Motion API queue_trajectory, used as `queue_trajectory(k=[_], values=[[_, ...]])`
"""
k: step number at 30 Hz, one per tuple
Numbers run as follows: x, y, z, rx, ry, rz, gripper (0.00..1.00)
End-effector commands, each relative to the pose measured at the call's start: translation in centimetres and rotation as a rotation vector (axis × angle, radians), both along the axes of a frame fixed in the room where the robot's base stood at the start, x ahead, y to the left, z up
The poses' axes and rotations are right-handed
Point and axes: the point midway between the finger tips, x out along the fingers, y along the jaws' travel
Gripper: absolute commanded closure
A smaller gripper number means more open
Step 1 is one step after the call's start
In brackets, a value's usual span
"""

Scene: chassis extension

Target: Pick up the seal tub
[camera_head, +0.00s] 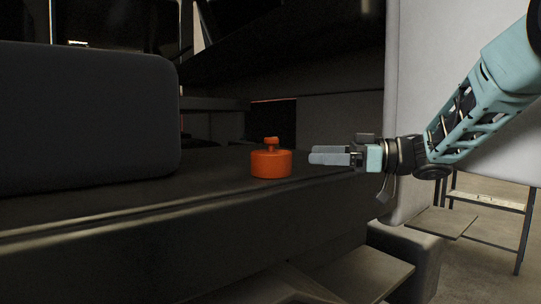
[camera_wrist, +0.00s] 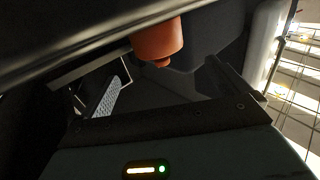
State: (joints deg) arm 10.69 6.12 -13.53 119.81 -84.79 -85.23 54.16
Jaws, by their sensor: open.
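The seal tub (camera_head: 271,163) is a small orange-red round pot with a knob on its lid. It stands upright on a dark ledge (camera_head: 210,185) in the head view. My gripper (camera_head: 312,155) is level with it, just to its right, with its fingers pointing left and a small gap between. In the wrist view the tub (camera_wrist: 158,42) shows upside down near the top, beyond the fingers. My gripper is open and empty, and nothing is between its fingers.
A large dark padded block (camera_head: 85,120) fills the left of the ledge. A pale wall panel (camera_head: 440,90) stands behind my arm. A metal stand (camera_head: 490,203) is at the lower right. The ledge between block and tub is clear.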

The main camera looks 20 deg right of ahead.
Motion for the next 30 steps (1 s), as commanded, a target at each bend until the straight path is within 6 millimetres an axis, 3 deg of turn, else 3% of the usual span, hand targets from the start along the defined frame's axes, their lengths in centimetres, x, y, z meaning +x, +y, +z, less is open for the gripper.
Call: queue_trajectory(k=[7, 14, 24, 30], values=[[2.4, 4.1, 0.2, 0.000, 0.001, 0.003, 0.00], [3.3, 5.5, 0.1, -0.001, -0.001, 0.000, 0.00], [5.7, 9.1, 0.1, 0.000, 0.001, 0.002, 0.00], [6.0, 9.6, -0.1, -0.001, -0.001, -0.001, 0.00]])
